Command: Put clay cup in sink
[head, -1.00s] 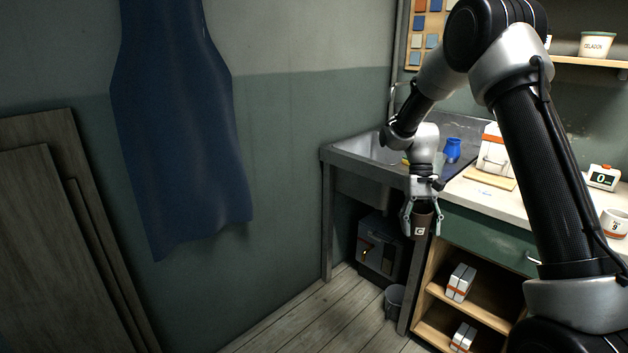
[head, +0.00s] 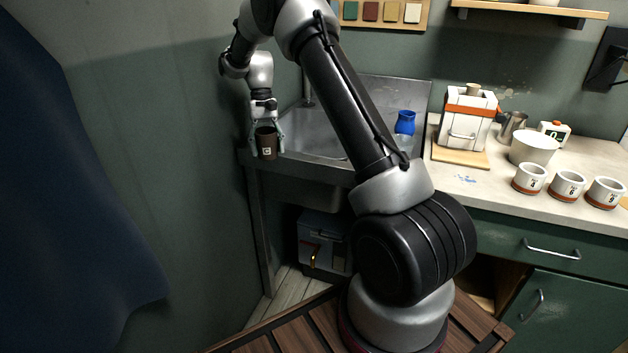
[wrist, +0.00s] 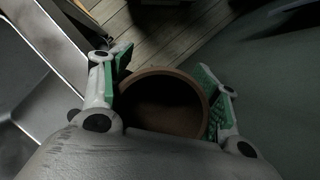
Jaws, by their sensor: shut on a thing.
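The clay cup (head: 266,145) is dark brown with a small white square mark, and upright in the head view. My gripper (head: 267,140) is shut on it, one finger on each side. In the wrist view the cup's round rim (wrist: 160,85) shows between the green finger pads of my gripper (wrist: 165,95), and its inside looks dark. The metal sink (head: 318,135) is behind and to the right of the cup in the head view. The cup is in front of the sink's left front edge, and wooden floor shows beyond it in the wrist view. My arm hides part of the sink.
On the counter to the right are a white box with orange trim (head: 466,118), a white bowl (head: 534,147) and several numbered white cups (head: 567,185). A blue cloth (head: 70,200) hangs at left, near the wall.

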